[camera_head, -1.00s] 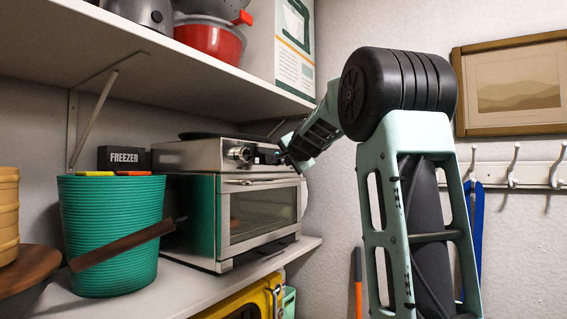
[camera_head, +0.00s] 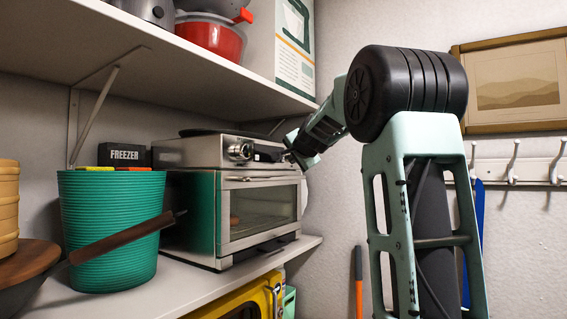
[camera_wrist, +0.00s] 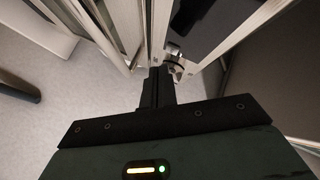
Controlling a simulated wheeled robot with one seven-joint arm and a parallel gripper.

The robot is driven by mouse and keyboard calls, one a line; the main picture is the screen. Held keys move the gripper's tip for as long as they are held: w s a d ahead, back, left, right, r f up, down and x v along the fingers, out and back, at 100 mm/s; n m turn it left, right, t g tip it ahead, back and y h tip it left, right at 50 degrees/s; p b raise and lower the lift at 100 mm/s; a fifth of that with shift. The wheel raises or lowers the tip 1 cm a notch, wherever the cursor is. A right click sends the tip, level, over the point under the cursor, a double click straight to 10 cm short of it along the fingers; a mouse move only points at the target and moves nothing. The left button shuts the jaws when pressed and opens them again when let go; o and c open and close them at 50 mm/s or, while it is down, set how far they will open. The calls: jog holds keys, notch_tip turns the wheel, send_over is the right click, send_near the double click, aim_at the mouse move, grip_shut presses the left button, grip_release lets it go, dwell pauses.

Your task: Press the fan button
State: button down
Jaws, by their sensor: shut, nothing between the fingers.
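The silver oven (camera_head: 258,207) with a glass door stands on the lower shelf in the head view. Its upper front panel carries a round knob (camera_head: 240,151) and a dark display area (camera_head: 268,153). My gripper (camera_head: 287,145) is at the right end of this panel, close to its front; I cannot tell whether it touches. In the wrist view my gripper's fingers (camera_wrist: 158,84) are together and hold nothing. A shiny round metal part (camera_wrist: 173,58) shows just past the fingertips. I cannot make out a fan button; the gripper may cover it.
The upper shelf (camera_head: 165,58) overhangs the oven and holds a red pot (camera_head: 210,40). A yellow item (camera_head: 245,300) is below. The wall is at right.

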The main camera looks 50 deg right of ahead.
jog(key=s+b, duration=0.1)
jog(key=s, duration=0.1)
jog(key=s+b, duration=0.1)
jog(key=b, duration=0.1)
jog(key=s+b, duration=0.1)
jog(key=s, duration=0.1)
jog(key=shift+s+d, duration=0.25)
jog(key=shift+s, duration=0.1)
dwell(0.4)
